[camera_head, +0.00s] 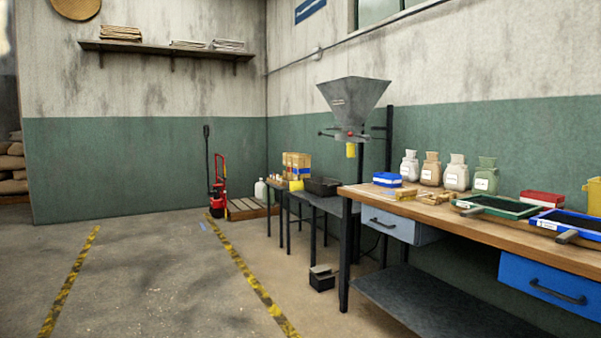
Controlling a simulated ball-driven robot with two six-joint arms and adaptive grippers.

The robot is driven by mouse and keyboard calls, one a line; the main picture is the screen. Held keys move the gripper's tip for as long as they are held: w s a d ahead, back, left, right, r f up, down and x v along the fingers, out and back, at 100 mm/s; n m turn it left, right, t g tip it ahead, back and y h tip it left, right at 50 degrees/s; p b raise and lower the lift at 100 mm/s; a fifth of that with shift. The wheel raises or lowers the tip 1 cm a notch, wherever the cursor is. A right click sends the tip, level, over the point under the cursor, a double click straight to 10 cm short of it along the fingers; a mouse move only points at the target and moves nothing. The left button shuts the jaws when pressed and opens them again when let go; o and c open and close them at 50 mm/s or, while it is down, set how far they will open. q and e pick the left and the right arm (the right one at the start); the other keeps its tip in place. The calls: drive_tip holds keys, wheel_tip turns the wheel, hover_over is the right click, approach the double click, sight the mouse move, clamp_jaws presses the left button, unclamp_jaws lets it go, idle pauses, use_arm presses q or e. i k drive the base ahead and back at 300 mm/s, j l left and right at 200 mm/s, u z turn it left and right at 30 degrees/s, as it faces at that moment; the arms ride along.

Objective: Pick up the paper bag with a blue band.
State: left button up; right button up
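Brown paper bags (297,159) stand at the far end of the workbench row, on a low dark table. A blue band (299,171) shows low on their front. They are small in view, and I cannot tell exactly how many there are. A yellow patch shows at their lower front. Neither of my grippers is in view, and nothing is seen holding the bags.
A black bin (322,186) sits right of the bags, under a grey hopper (353,95). The wooden workbench (500,233) on the right holds several small sacks and trays. A red pallet jack (218,190) stands behind. Open floor (150,270) lies left, with striped tape.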

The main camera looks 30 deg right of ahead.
sight(302, 163)
drive_tip(key=i+z, duration=0.15)
drive_tip(key=z, duration=0.2)
drive_tip(key=i+l, duration=0.1)
drive_tip(key=i, duration=2.15)
drive_tip(key=i+z, duration=0.1)
drive_tip(key=i, duration=0.5)
drive_tip(key=i+j+z, duration=0.1)
drive_tip(key=i, duration=0.5)
drive_tip(key=i+j, duration=0.25)
drive_tip(key=i, duration=0.35)
drive_tip(key=i+j+z, duration=0.15)
drive_tip(key=i, duration=0.45)
